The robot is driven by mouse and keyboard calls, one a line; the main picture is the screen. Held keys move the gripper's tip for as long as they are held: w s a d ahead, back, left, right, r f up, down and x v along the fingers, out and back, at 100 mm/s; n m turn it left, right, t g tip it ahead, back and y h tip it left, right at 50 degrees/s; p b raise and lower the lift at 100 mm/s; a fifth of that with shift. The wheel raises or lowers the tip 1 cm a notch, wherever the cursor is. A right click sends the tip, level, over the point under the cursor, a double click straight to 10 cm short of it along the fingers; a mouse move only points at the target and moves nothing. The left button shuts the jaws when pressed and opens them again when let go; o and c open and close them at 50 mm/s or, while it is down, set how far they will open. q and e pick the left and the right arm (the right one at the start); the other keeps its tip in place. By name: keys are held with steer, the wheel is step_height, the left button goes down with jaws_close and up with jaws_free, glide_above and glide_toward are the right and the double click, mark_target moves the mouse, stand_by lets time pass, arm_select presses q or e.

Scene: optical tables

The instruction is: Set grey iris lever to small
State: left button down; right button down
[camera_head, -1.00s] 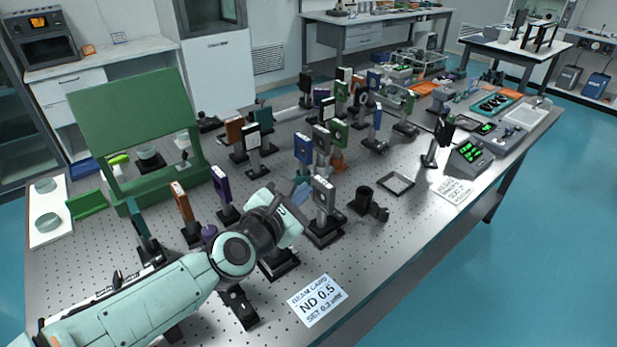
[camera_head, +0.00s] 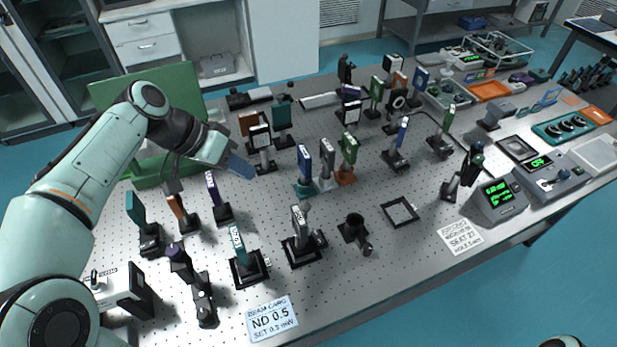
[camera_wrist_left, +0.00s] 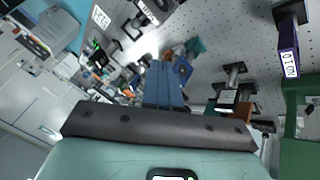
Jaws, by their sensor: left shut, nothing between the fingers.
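A grey post-mounted optic (camera_head: 299,222) with a white label on its edge stands upright on a black base at the near middle of the table. It appears to be the grey iris; its lever is too small to make out, so its setting cannot be told. My left gripper (camera_head: 240,166) is shut and empty, with its blue fingers raised up and left of the grey optic and apart from it. The closed blue fingers also show in the left wrist view (camera_wrist_left: 165,86). My right gripper is not in view.
A teal mount (camera_head: 239,250) stands just left of the grey optic, and a black cup-shaped holder (camera_head: 354,228) to its right. A purple mount (camera_head: 217,196) and a green panel (camera_head: 185,92) stand near my left arm. A beam card (camera_head: 272,318) lies at the front edge.

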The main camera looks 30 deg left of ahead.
mark_target(306, 212)
arm_select(q)
steer(key=w+d+f, duration=0.3)
steer(key=d+f, duration=0.5)
steer(key=f, duration=0.1)
steer(key=shift+w, duration=0.25)
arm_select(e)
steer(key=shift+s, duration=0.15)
